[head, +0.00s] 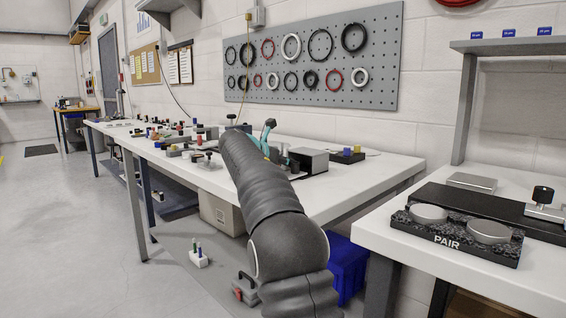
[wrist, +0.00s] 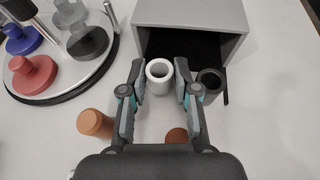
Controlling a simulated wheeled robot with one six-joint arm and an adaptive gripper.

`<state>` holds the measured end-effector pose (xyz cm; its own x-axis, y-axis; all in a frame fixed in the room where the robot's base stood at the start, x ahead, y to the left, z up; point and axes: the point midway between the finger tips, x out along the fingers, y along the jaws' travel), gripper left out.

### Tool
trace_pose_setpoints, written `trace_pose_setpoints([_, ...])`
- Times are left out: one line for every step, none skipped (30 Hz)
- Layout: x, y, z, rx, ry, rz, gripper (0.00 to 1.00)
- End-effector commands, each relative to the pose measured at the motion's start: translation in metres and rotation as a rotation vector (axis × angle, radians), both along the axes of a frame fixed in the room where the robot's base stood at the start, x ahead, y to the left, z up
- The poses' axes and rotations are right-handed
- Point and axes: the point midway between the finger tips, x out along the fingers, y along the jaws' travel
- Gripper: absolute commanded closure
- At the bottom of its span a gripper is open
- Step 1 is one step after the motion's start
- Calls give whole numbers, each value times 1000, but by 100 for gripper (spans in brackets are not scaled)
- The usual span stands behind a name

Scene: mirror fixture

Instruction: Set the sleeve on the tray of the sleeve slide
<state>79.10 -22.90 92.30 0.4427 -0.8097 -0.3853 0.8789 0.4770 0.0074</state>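In the wrist view a white hollow sleeve (wrist: 159,76) stands upright in front of a grey box with a dark opening (wrist: 191,14). My gripper (wrist: 160,78) is open, its two fingers spread to the left and right of the white sleeve, with narrow gaps showing. A black hollow cylinder (wrist: 208,84) stands just right of the right finger. I cannot clearly make out a sleeve slide or its tray. In the head view the grey box (head: 309,160) is on the long white bench; my arm hides the gripper's surroundings there.
A round stand (wrist: 100,72) with red, blue and grey pieces is at the left in the wrist view. Copper cylinders (wrist: 94,123) (wrist: 177,136) stand nearer me. Bare white bench lies to the right (wrist: 280,110). A separate bench holds a PAIR block (head: 457,235).

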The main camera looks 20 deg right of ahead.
Motion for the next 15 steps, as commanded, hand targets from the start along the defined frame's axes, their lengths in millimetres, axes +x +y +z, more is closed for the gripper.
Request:
trace_pose_setpoints([2,0,-13,10,17,-4,64])
trace_pose_setpoints([2,0,-13,10,17,-4,64])
trace_pose_setpoints([2,0,-12,10,17,-5,64])
trace_pose_setpoints([2,0,-10,11,17,-4,64])
trace_pose_setpoints([2,0,-8,12,16,-4,64])
trace_pose_setpoints([2,1,-4,11,15,-3,64])
trace_pose_setpoints([2,1,1,10,15,-3,64])
trace_pose_setpoints([0,6,2,10,15,0,64])
trace_pose_setpoints([-4,12,5,10,15,0,64])
trace_pose_setpoints([-6,17,8,9,14,1,64])
trace_pose_setpoints([-9,23,11,9,11,2,64])
trace_pose_setpoints([-13,31,15,8,10,3,64])
trace_pose_setpoints([-15,36,18,8,11,4,64])
trace_pose_setpoints([-18,42,22,7,9,4,64])
trace_pose_setpoints([-22,51,26,7,8,8,64])
